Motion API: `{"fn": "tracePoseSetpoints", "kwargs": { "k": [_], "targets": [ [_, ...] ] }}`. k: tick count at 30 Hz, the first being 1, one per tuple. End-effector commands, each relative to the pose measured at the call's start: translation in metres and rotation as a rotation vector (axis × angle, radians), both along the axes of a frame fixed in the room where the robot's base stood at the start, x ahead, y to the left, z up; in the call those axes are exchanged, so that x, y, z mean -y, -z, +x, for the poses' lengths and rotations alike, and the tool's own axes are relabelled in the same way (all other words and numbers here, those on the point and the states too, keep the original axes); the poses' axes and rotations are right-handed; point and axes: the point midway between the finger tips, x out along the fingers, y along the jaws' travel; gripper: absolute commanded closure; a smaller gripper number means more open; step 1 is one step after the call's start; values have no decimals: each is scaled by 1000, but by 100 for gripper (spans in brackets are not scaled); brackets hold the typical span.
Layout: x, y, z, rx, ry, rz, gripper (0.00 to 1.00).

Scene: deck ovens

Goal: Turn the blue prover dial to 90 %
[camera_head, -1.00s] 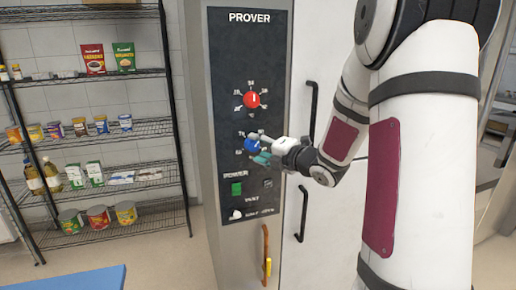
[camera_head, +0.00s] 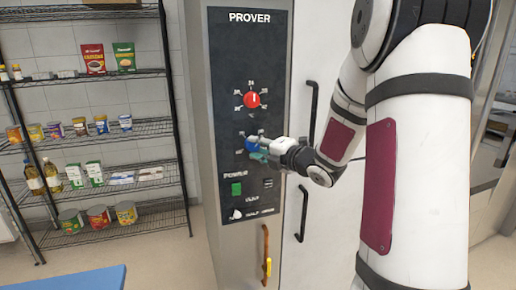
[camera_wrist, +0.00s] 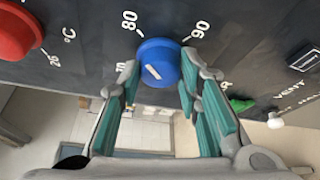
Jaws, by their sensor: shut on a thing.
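My gripper (camera_wrist: 157,74) is shut on the dial, one teal-padded finger on each side.
The red dial (camera_head: 252,100) is just above the blue one. Black door handles (camera_head: 303,213) stand to the right. A wire shelf (camera_head: 85,145) with groceries is at the left.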

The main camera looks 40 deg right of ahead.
Motion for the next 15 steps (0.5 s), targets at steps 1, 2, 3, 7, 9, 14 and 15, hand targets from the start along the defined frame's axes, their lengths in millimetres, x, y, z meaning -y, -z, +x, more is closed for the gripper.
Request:
{"fn": "tracePoseSetpoints", "kwargs": {
  "k": [1,2,3,7,9,14,15],
  "targets": [
    [0,1,0,3,1,18,96],
    [0,2,0,6,1,33,96],
    [1,2,0,13,1,54,96],
    [1,3,0,37,1,140,96],
    [1,4,0,52,1,197,96],
    [0,6,0,94,0,342,96],
    [0,6,0,104,1,378,96]
  ]
}}
